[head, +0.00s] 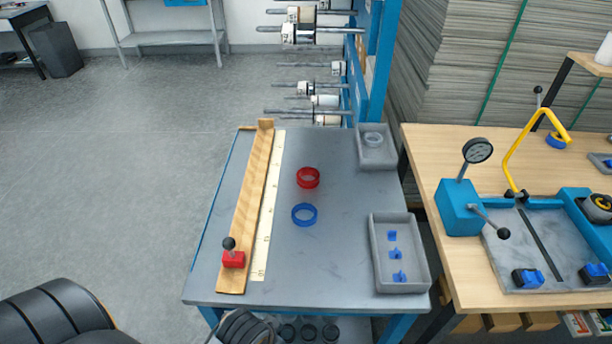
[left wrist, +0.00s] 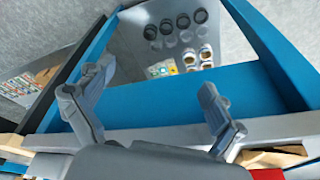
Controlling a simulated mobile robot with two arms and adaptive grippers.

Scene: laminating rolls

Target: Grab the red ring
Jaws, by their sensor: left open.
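The red ring (head: 308,185) lies flat on the grey top of the blue-framed table (head: 345,260), near its middle in the head view. A blue ring (head: 304,223) lies just in front of it, apart from it. My left gripper (left wrist: 157,78) is open with nothing between its fingers in the left wrist view. It is by the table's blue frame, with the lower shelf visible beyond. The red ring is not visible in the left wrist view. Dark ribbed parts of my arm show at the bottom left of the head view. My right gripper is not in view.
A wooden guide (head: 249,200) with a red, black-knobbed block (head: 233,259) lies left of the rings. Grey trays (head: 425,287) stand on the table's right side. A wooden bench (head: 445,150) with a blue device stands right. The tabletop around the rings is clear.

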